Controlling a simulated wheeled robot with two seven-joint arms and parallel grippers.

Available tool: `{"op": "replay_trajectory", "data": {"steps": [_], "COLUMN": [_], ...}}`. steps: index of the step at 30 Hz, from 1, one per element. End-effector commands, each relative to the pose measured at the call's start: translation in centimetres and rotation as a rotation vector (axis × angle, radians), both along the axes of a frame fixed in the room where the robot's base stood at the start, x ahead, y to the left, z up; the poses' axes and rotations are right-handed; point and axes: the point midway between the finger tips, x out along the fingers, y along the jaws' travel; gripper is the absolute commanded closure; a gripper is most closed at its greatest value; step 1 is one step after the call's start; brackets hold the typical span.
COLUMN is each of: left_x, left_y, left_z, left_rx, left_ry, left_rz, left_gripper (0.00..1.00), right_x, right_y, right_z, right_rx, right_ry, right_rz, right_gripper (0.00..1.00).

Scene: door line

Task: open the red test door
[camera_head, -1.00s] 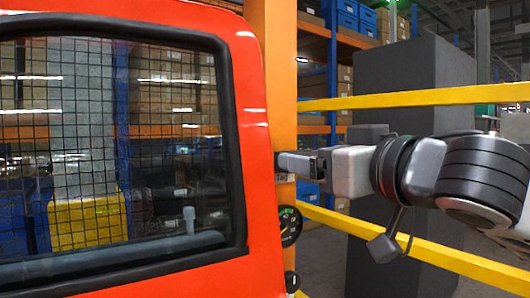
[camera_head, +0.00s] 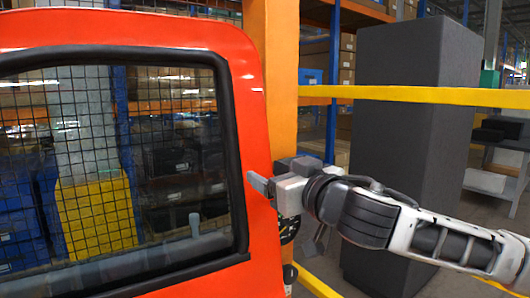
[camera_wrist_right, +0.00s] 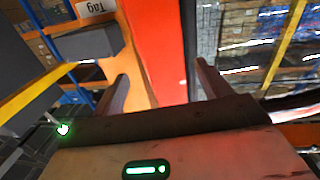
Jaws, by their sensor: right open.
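The red test door (camera_head: 262,120) fills the left of the head view, with a dark-framed window (camera_head: 120,150) in it. Its right edge is beside an orange post (camera_head: 272,60). My right gripper (camera_head: 262,184) is at the door's right edge, below mid-height of the window. In the right wrist view my right gripper (camera_wrist_right: 161,72) is open, fingers apart, with a red strip of the door (camera_wrist_right: 158,40) showing between them. Nothing is seen held. I cannot tell whether a finger touches the door. No handle is clearly visible. My left gripper is out of view.
A yellow rail (camera_head: 420,95) runs right from the post. A tall dark grey block (camera_head: 410,130) stands behind my right arm.

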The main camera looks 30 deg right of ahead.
Motion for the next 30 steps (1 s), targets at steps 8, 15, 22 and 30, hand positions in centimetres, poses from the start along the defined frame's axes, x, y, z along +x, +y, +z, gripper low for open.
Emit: {"op": "replay_trajectory", "data": {"steps": [8, 15, 22, 30], "left_x": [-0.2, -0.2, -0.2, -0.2], "left_y": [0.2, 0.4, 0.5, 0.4], "left_z": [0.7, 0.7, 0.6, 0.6], "left_rx": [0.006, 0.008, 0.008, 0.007], "left_ry": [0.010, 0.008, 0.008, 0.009], "left_rz": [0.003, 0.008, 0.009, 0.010], "left_gripper": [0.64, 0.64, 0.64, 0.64], "right_x": [4.4, 5.3, 5.3, 5.3], "right_y": [0.1, 0.2, 0.2, 0.2], "right_z": [0.2, 0.0, 0.0, 0.0], "right_rx": [0.001, -0.001, -0.001, 0.000], "right_ry": [-0.001, -0.001, -0.001, -0.001], "right_rz": [-0.001, 0.001, 0.000, 0.000], "right_gripper": [0.23, 0.23, 0.35, 0.86]}}
